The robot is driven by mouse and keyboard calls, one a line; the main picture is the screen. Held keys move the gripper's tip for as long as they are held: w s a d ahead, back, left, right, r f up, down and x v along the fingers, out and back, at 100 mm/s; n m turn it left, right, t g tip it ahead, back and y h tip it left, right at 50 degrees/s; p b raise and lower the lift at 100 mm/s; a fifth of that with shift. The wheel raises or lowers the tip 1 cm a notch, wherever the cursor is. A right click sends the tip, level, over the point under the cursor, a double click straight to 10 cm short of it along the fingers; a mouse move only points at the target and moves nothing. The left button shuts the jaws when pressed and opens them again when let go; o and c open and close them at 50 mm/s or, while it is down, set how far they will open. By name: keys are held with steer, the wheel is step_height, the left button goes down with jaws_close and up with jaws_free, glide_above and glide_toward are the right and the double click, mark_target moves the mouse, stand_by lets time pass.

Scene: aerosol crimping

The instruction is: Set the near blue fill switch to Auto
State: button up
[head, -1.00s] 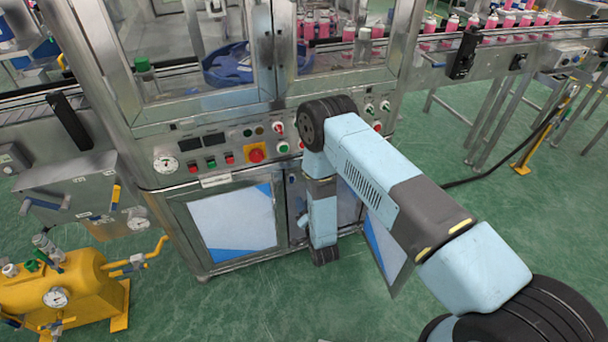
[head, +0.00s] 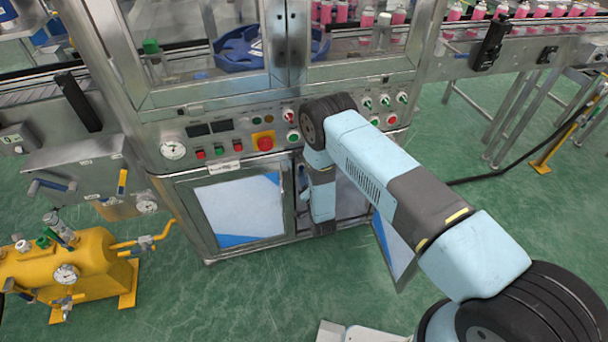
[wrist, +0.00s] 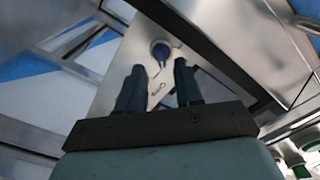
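In the head view, my arm hides part of the machine front, and neither my gripper's fingers nor the blue knob can be made out.
The machine's control panel (head: 235,124) carries a gauge (head: 173,150), coloured buttons and a red emergency stop (head: 265,143). A cabinet door (head: 240,210) is below. A yellow tank (head: 65,270) stands at left. A conveyor with pink cans (head: 540,12) runs at right. Green floor is open in front.

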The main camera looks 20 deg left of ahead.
mark_target(302, 169)
steer(key=shift+x, duration=1.8)
jaws_close()
